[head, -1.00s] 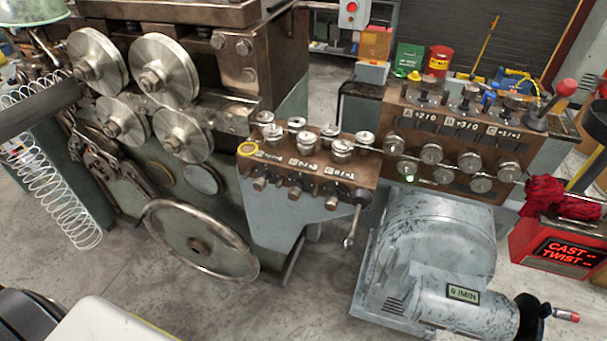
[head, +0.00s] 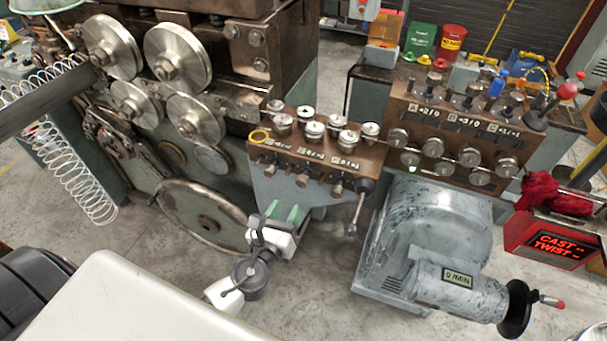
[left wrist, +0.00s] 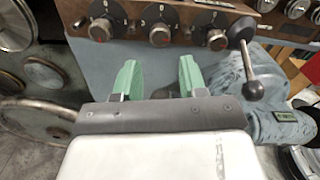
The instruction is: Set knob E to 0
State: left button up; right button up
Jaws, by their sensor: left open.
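A brown panel (head: 262,155) on the small grey box carries three dark round knobs in a row under white number plates. The plate letters are too small to read surely; the middle knob (head: 302,180) is probably knob E. In the left wrist view this middle knob (left wrist: 160,36) sits between a left knob (left wrist: 101,29) and a right knob (left wrist: 217,40). My left gripper (head: 287,213) has green fingers, open and empty, just below and in front of the knobs. In the left wrist view the gripper (left wrist: 158,73) lines up below the middle knob, apart from it. My right gripper is not in view.
A lever with a ball end (left wrist: 253,88) hangs at the right of the knobs. A large handwheel (head: 205,215) stands to the left, and a grey motor housing (head: 440,235) to the right. A second panel (head: 400,112) with several knobs is behind at right.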

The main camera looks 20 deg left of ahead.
aim_at(300, 185)
pick_arm(q)
jog(key=w+p, duration=0.1)
jog(key=w, duration=0.4)
jog(key=w+p, duration=0.1)
jog(key=w, duration=0.4)
jog(key=shift+w+a, duration=0.2)
jog(key=shift+w, duration=0.15)
jog(key=shift+f, duration=0.1)
jog(key=c, duration=0.6)
